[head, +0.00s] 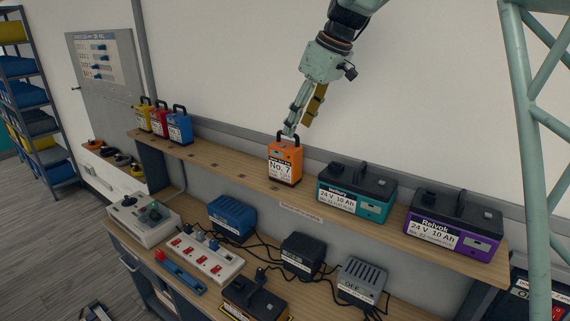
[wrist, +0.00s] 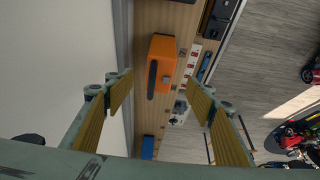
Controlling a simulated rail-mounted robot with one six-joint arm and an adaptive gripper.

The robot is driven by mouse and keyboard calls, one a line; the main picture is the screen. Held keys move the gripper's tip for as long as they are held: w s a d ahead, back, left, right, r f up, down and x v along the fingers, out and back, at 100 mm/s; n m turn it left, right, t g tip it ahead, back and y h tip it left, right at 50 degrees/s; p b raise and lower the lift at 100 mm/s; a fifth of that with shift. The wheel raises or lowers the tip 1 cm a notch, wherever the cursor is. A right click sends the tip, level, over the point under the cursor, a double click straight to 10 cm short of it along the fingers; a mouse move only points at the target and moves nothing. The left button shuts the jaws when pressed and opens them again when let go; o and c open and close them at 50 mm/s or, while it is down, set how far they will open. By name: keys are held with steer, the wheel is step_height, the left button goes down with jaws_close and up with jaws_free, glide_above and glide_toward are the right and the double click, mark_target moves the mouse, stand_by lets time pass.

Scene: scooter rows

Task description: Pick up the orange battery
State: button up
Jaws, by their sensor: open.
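The orange battery (head: 285,162) stands upright on the wooden shelf, with a dark handle on top and a white "No. 7" label on its front. My gripper (head: 297,129) is open and points down just above the battery. One finger overlaps the handle in the head view, and I cannot tell there whether they touch. In the wrist view the battery (wrist: 161,66) is seen from above, beyond and between the spread fingers, with nothing held between them.
On the shelf (head: 235,163), a teal battery (head: 356,195) and a purple battery (head: 453,227) stand to the right. Blue (head: 179,127), red (head: 160,122) and yellow (head: 145,117) batteries stand to the left. The wall is close behind. Chargers and cables fill the bench below.

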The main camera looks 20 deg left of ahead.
mark_target(289, 146)
steer(key=shift+x, duration=4.1)
steer(key=shift+p+x, duration=0.3)
steer(key=shift+x, duration=2.25)
steer(key=c, duration=1.7)
steer(key=shift+r, duration=0.15)
steer(key=shift+r, duration=4.95)
